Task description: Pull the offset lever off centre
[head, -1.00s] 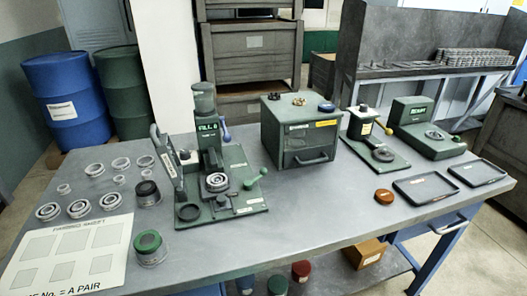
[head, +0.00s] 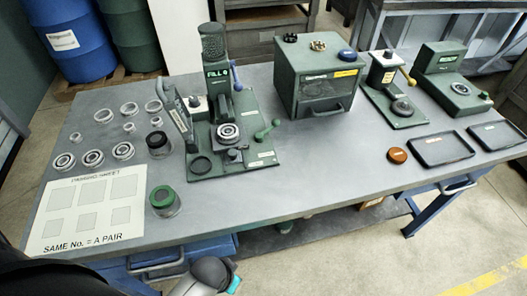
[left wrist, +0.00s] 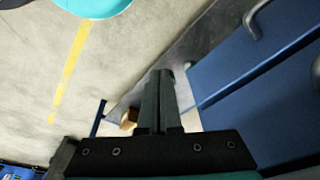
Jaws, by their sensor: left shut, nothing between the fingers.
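The green filling machine (head: 240,155) marked "FILL 0" stands on the bench, left of centre. It has a tall grey lever (head: 180,112) with a label on its left, a green ball-ended lever (head: 267,130) at its front right and a blue-handled lever (head: 240,66) near its top. The labels are too small to tell which is the offset lever. My left gripper (left wrist: 157,75) shows in the left wrist view, shut and empty, apart from the machine, by the blue bench front. My right gripper is not in view.
Rings and a white sheet (head: 88,208) lie on the bench at left.

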